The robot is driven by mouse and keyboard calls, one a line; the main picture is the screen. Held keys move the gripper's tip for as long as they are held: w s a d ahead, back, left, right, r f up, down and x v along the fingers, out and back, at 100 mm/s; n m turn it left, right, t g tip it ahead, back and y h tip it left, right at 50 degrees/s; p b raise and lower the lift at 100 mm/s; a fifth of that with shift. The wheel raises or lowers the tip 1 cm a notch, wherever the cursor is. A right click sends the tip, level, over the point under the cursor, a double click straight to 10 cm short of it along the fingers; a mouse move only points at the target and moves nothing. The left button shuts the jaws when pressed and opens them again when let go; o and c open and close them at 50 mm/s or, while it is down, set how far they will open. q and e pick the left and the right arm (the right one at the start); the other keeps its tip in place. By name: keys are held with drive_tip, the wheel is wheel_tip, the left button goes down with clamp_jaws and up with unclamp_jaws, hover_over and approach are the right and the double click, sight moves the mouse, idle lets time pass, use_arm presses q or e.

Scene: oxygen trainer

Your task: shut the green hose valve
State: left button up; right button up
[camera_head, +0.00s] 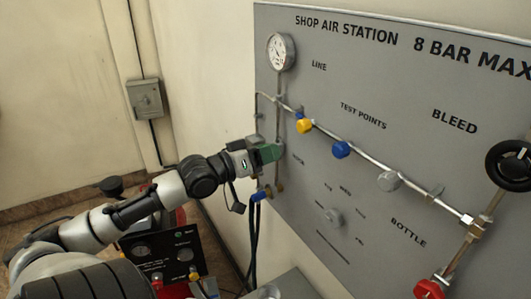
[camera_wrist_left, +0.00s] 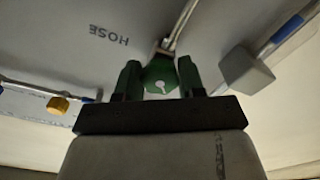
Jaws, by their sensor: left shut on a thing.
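The green hose valve (camera_wrist_left: 160,76) is a small green knob with a pale mark on its face, on a pipe of the grey panel near the word HOSE. In the head view my left gripper (camera_head: 265,153) is at the panel's left side, at this valve, and mostly hides it. In the left wrist view one dark green finger of my left gripper (camera_wrist_left: 159,80) stands on each side of the knob, shut on it. My right gripper is in neither view.
The grey panel (camera_head: 340,95) carries a gauge (camera_head: 281,51), a yellow knob (camera_head: 304,125), a blue knob (camera_head: 341,149), a grey knob (camera_head: 390,181), a black handwheel (camera_head: 510,165) and a red knob (camera_head: 428,289). A black box (camera_head: 165,250) with dials stands below my left arm.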

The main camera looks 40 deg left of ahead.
use_arm(q)
drive_tip(key=m+p, duration=0.2)
drive_tip(key=m, duration=0.2)
drive_tip(key=shift+m, duration=0.3)
drive_tip(key=m+p, duration=0.2)
drive_tip(key=m, duration=0.2)
drive_tip(key=shift+f, duration=0.1)
idle(0.4)
drive_tip(key=o, duration=0.9)
drive_tip(key=shift+o, duration=0.2)
drive_tip(key=shift+s, duration=0.15)
drive_tip(key=v, duration=1)
drive_tip(key=shift+s+a+p, duration=0.15)
drive_tip(key=shift+s+p, duration=0.1)
drive_tip(key=shift+p, duration=0.1)
